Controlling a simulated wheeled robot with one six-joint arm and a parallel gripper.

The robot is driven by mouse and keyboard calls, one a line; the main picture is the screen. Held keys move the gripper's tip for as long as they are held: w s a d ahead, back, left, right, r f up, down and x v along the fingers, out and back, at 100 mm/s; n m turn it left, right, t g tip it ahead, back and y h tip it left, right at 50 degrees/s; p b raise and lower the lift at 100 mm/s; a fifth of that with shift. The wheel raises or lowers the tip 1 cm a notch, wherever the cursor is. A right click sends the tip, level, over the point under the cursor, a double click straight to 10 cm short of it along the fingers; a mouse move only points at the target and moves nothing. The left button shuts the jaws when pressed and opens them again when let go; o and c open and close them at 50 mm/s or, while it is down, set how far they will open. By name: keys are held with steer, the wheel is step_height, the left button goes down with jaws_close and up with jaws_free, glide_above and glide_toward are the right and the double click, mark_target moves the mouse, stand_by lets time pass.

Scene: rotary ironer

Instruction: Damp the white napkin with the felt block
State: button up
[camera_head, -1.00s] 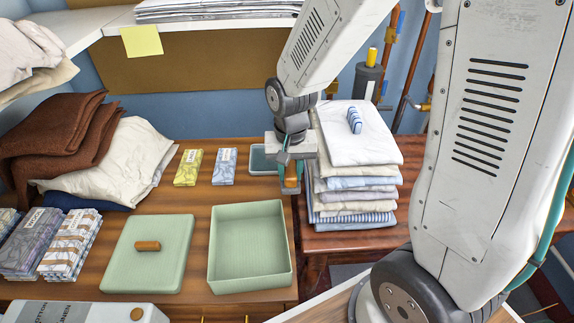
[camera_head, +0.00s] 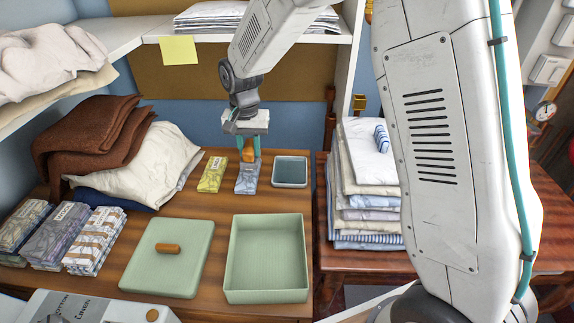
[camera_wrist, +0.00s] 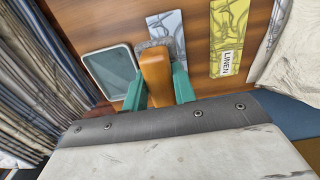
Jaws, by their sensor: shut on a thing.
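My gripper (camera_head: 249,152) is shut on the orange handle of the felt block (camera_wrist: 157,72); its teal fingers also show in the wrist view (camera_wrist: 160,88). Grey felt shows at the block's far end. The block is over or just in front of a grey-blue patterned packet (camera_head: 246,179); I cannot tell whether they touch. A small grey dish (camera_head: 290,172) with a dark inside stands right of it. A folded white cloth (camera_head: 363,160) tops the stack at right, with a blue-striped roll on it. I cannot tell which white cloth is the napkin.
A yellow packet (camera_head: 212,174) lies left of the grey-blue one. A green open box (camera_head: 266,258) and green lid (camera_head: 168,258) lie in front. Brown cloth (camera_head: 95,133) and crumpled cream cloth (camera_head: 135,170) are heaped at left. A shelf (camera_head: 130,32) hangs above.

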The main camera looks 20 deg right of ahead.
steer(key=w+a, duration=0.5)
steer(key=a, duration=0.6)
steer(key=w+a, duration=0.6)
steer(key=a, duration=0.4)
steer(key=shift+f, duration=2.8)
steer(key=shift+s+f, duration=0.1)
steer(key=shift+f, duration=0.45)
step_height(320, 180, up, 7)
